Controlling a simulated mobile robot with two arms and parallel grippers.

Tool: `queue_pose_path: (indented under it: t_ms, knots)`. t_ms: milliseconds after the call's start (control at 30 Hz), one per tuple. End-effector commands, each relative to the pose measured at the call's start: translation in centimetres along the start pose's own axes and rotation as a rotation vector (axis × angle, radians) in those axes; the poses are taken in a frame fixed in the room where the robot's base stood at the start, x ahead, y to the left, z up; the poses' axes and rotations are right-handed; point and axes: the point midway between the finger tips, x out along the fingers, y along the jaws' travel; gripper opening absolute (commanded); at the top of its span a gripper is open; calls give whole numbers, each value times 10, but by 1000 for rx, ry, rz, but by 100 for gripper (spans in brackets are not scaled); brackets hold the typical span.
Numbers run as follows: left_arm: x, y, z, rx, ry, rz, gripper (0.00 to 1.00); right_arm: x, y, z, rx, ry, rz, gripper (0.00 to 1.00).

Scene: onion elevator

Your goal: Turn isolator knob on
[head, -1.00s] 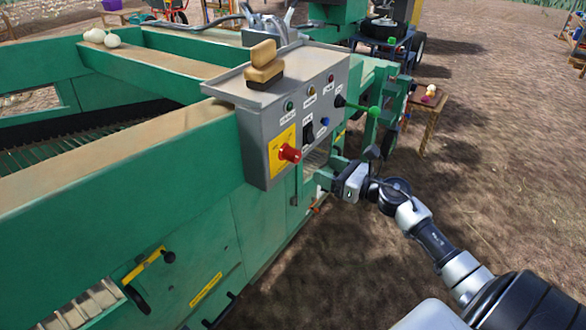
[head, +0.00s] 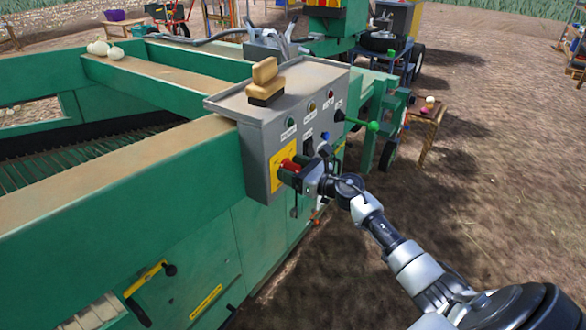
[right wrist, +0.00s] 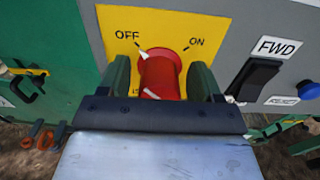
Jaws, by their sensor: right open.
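The red isolator knob (right wrist: 160,75) sits on a yellow plate (right wrist: 205,25) marked OFF at left and ON at right in the right wrist view. A white mark on the knob points up and left, toward OFF. In the head view the knob (head: 290,165) is on the front of the grey control box (head: 258,135). My right gripper (right wrist: 163,85) is open, with one green finger on each side of the knob. I cannot tell whether the fingers touch it. In the head view the right gripper (head: 293,174) partly covers the plate. My left gripper is not in view.
A black FWD rocker switch (right wrist: 254,78) and a blue RESET button (right wrist: 307,90) are close on the right of the knob. A wooden-handled brush (head: 264,80) stands on the box. A green-knobbed lever (head: 373,126) sticks out at its right side.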

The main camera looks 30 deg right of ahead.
Motion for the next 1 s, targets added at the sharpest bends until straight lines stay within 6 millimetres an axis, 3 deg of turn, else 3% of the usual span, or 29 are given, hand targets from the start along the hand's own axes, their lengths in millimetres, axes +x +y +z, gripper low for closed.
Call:
queue_pose_path:
  t_ms: [67, 300, 400, 667, 1000]
  knots:
    - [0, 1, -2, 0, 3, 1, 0, 0, 0, 0, 0, 0, 0, 63]
    - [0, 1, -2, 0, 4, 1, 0, 0, 0, 0, 1, 0, 0, 26]
    - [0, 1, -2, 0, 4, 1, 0, 0, 0, 0, 1, 0, 0, 15]
    - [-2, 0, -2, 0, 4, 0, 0, 0, 0, 0, 33, 0, 0, 15]
    - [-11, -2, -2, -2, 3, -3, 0, -1, -1, 1, 244, 2, -1, 15]
